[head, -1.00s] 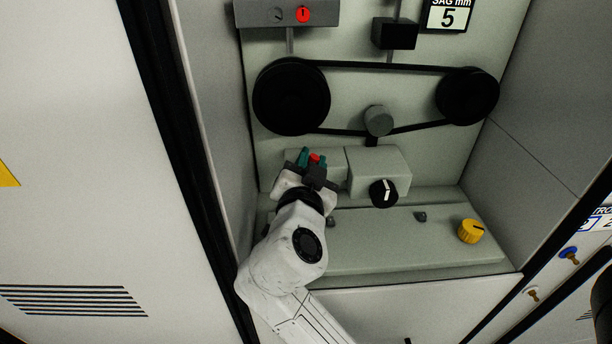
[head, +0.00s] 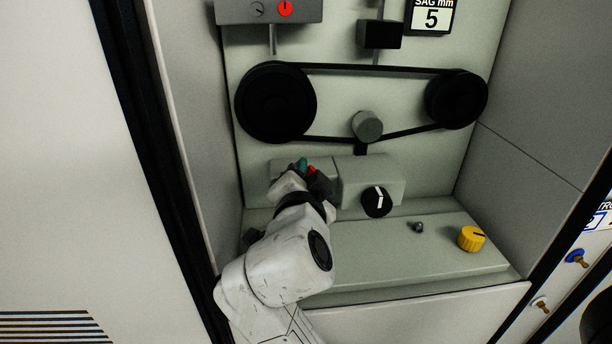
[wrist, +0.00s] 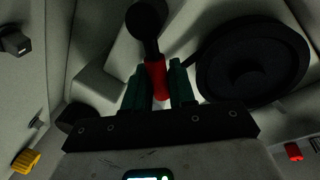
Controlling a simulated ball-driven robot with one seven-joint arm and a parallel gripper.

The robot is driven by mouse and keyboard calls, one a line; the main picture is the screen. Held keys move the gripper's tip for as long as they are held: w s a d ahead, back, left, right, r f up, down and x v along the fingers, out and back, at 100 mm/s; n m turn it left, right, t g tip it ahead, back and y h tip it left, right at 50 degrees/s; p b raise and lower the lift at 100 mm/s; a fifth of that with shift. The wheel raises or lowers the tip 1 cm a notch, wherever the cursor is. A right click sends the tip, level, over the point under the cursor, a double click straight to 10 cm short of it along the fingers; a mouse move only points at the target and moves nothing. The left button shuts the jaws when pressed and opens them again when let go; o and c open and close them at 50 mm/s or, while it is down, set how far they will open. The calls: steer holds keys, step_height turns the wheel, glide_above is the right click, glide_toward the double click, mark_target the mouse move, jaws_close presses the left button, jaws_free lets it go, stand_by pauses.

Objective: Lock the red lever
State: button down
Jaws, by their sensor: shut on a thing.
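The red lever (wrist: 156,80) shows in the wrist view as a red sleeve with a dark round knob beyond it. My gripper (wrist: 160,88) has its two teal fingers on either side of the red part and is shut on it. In the head view my gripper (head: 304,168) is at the front of a pale box under the belt, left of the black dial. Only a small bit of red lever (head: 311,170) shows there. The lever's base is hidden by my gripper and wrist.
A black dial (head: 377,202) is close to the right of my gripper. A yellow knob (head: 471,239) sits on the ledge further right. Two black pulleys with a belt (head: 380,68) are above. The cabinet's side wall (head: 190,120) is close on the left.

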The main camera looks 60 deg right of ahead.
steer(key=c, duration=1.1)
jaws_free()
steer(key=v, duration=1)
steer(key=shift+s+a+b, duration=0.25)
steer(key=shift+a+b, duration=0.1)
steer(key=shift+b, duration=0.1)
